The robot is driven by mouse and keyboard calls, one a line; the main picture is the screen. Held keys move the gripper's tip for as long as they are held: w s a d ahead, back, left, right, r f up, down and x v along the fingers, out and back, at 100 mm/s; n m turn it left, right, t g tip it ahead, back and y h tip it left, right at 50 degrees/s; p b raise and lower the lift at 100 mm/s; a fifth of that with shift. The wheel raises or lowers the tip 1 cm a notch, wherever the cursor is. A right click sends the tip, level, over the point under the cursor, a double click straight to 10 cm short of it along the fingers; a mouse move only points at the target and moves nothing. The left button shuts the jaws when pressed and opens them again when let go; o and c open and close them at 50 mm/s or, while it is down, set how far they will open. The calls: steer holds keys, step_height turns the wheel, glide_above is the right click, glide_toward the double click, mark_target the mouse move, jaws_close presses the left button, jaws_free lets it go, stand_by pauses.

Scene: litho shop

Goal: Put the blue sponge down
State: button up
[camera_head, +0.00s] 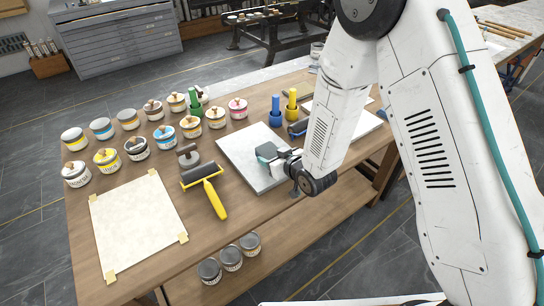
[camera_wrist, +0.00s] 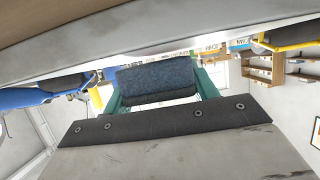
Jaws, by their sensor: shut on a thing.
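My gripper (camera_head: 268,153) is low over the pale grey stone slab (camera_head: 235,148) on the wooden table in the head view. In the wrist view my gripper (camera_wrist: 158,92) has its teal fingers shut on the dark blue sponge (camera_wrist: 157,80), one at each side of it. The sponge looks level. In the head view the gripper and arm mostly hide the sponge and the slab's right part. I cannot tell whether the sponge touches the slab.
A yellow-handled roller (camera_head: 213,198) lies left of the slab. A taped paper sheet (camera_head: 136,222) lies farther left. Several ink cans (camera_head: 106,159) stand behind. Blue (camera_head: 276,112) and yellow (camera_head: 291,105) handled tools stand behind the slab. Bare wood shows in front.

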steer(key=shift+s+a+f, duration=0.1)
steer(key=shift+a+f, duration=0.15)
